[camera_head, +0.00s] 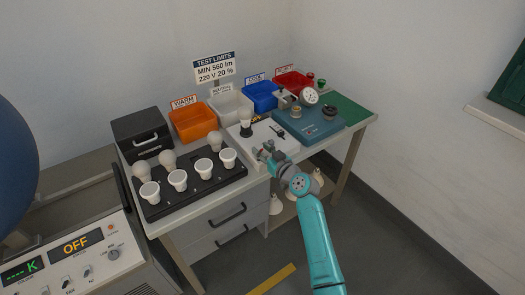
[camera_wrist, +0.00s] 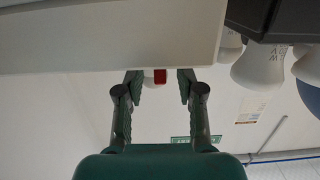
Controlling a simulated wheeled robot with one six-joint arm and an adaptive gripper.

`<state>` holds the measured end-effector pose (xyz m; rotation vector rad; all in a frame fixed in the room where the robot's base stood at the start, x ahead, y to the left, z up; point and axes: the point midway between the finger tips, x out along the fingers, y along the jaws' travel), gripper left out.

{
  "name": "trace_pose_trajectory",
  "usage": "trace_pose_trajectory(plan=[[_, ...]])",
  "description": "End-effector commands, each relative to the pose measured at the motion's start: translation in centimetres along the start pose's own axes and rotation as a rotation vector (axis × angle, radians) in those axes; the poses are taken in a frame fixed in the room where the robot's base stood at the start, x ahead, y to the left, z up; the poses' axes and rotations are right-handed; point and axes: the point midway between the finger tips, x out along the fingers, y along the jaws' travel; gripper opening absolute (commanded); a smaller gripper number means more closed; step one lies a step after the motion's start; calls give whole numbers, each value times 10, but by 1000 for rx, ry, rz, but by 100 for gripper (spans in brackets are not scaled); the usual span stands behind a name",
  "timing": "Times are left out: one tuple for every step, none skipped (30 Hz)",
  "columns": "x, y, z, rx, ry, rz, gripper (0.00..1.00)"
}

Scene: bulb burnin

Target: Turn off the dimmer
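My gripper (camera_head: 262,153) is at the front edge of a white box (camera_head: 283,144) on the workbench. In the wrist view my gripper (camera_wrist: 160,84) is open, with a gap between its fingers. A small red part (camera_wrist: 160,76) shows between the fingertips, at the edge of the pale box (camera_wrist: 110,45); I cannot tell whether the fingers touch it. The white box carries a black socket with a white bulb (camera_head: 246,128) and a small dark lever (camera_head: 279,132). No dimmer label is readable, and my gripper hides part of the box's front.
A black tray (camera_head: 158,212) with several bulbs stands left of the gripper. A teal instrument (camera_head: 312,126) with a dial stands behind right. Orange (camera_head: 193,122), blue (camera_head: 262,97) and red (camera_head: 293,83) bins line the back. A control unit (camera_head: 70,250) reads OFF.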

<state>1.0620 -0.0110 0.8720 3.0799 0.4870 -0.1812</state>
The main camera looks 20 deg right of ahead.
Motion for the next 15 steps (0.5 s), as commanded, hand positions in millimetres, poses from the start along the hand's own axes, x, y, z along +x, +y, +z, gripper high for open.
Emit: trace_pose_trajectory(plan=[[0,0,0,0,0,0,38],[0,0,0,0,0,0,38],[0,0,0,0,0,0,38],[0,0,0,0,0,0,38],[0,0,0,0,0,0,38],[0,0,0,0,0,0,38],[-1,0,0,0,0,0,38],[-2,0,0,0,0,0,38],[-5,0,0,0,0,0,38],[-7,0,1,0,0,1,38],[-11,0,1,0,-1,1,38],[-16,0,1,0,0,1,38],[-21,1,1,0,-1,1,38],[-26,1,1,-1,-1,2,38],[-34,1,1,0,-1,2,38]])
